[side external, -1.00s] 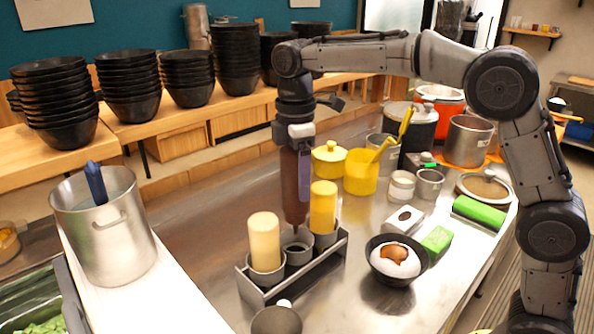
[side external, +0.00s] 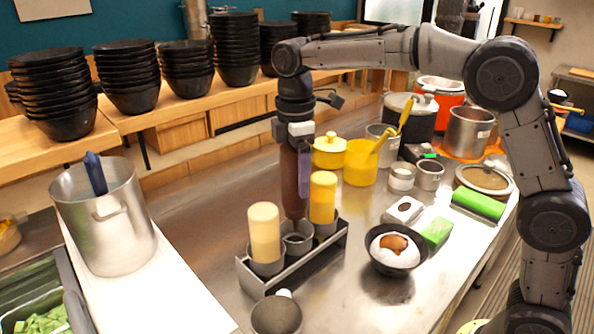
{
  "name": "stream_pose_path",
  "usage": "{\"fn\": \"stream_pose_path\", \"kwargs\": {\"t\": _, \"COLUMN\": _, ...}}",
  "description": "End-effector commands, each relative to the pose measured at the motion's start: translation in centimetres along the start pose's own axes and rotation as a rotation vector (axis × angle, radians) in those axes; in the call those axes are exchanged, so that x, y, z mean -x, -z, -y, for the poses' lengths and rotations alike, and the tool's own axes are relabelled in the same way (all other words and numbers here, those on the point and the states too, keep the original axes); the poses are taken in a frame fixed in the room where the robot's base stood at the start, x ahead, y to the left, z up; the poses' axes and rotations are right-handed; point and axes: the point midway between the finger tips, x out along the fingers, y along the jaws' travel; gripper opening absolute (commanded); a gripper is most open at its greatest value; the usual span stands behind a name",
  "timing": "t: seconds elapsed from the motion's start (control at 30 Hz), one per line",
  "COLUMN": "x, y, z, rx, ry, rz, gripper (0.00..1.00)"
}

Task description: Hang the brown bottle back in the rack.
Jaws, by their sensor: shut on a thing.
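The brown bottle (side external: 290,182) hangs upright with its narrow end down. My gripper (side external: 301,152) is shut on its upper part, and one finger shows along its right side. The grey rack (side external: 312,262) stands on the steel counter with several round holders in a row. The bottle's lower end is just above the middle holder (side external: 298,243), which looks empty; I cannot tell whether it touches the rim. A pale yellow bottle (side external: 264,233) sits in the front left holder, and a brighter yellow bottle (side external: 322,198) sits in the back right holder.
A black bowl (side external: 383,265) with white and brown food stands right of the rack. A dark round cup (side external: 276,315) is in front. A large steel pot (side external: 110,235) stands left. Yellow pots (side external: 329,153) are behind. Bare counter (side external: 215,215) lies left of the rack.

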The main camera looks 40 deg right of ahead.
Motion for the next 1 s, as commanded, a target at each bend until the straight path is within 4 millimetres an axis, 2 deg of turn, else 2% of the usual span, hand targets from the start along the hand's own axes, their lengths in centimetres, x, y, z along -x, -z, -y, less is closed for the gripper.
{"fn": "stream_pose_path", "kwargs": {"t": 0.6, "x": -2.6, "y": 0.0, "z": 0.0, "rx": 0.0, "ry": 0.0, "rz": 0.0, "gripper": 0.51}}
{"fn": "stream_pose_path", "kwargs": {"t": 1.0, "x": -2.8, "y": 0.1, "z": 0.0, "rx": 0.0, "ry": -0.002, "rz": -0.001, "gripper": 0.51}}
